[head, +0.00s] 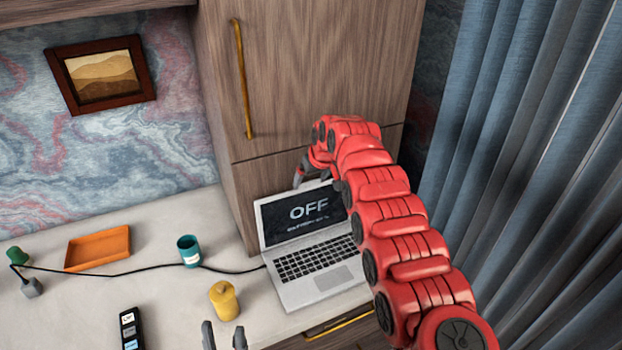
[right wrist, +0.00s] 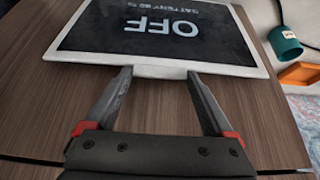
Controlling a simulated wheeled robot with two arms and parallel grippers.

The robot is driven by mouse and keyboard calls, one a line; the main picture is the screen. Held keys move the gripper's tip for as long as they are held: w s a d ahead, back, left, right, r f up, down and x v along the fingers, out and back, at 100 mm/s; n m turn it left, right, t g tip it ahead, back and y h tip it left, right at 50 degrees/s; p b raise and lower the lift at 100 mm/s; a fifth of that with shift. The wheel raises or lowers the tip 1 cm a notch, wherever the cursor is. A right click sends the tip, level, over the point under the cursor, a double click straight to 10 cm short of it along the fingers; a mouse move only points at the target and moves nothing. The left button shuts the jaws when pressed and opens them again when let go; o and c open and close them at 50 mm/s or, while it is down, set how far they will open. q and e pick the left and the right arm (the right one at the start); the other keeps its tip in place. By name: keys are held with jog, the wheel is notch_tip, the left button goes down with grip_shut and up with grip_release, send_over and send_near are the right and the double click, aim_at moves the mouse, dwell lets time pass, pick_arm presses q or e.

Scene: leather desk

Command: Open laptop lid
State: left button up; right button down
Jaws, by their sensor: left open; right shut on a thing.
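The silver laptop (head: 320,279) stands on the desk with its lid (head: 296,214) raised and its keyboard exposed. The dark screen shows "OFF" and a smaller line of text. In the right wrist view the lid (right wrist: 160,35) appears upside down. My right gripper (head: 300,178) is at the lid's top edge, and in the right wrist view its fingertips (right wrist: 158,73) meet that edge, shut on the lid. My right arm hides the laptop's right side. My left gripper (head: 224,338) is open and empty at the bottom edge of the head view, with only its fingertips showing.
A yellow jar (head: 224,301), a teal cup (head: 189,251) and an orange tray (head: 97,248) are left of the laptop. A black cable (head: 120,273) runs to the laptop. A black remote-like object (head: 130,328) lies in front. A wooden cabinet (head: 290,80) rises behind.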

jog(key=shift+w+r, duration=0.15)
jog(key=shift+r, duration=0.1)
jog(key=shift+c, duration=0.3)
grip_release()
jog(key=shift+o, duration=0.3)
jog(key=shift+f, duration=0.1)
jog(key=b, duration=0.3)
jog(key=s+r+b, duration=0.1)
jog(key=b, duration=0.2)
jog(key=shift+s+d+r, duration=0.15)
jog(key=shift+d+r, duration=0.1)
jog(key=shift+d, duration=0.15)
jog(key=b+v, duration=0.2)
jog(key=v, duration=1.3)
jog(key=shift+a+r, duration=0.2)
jog(key=shift+r, duration=0.2)
jog(key=shift+s+f, duration=0.1)
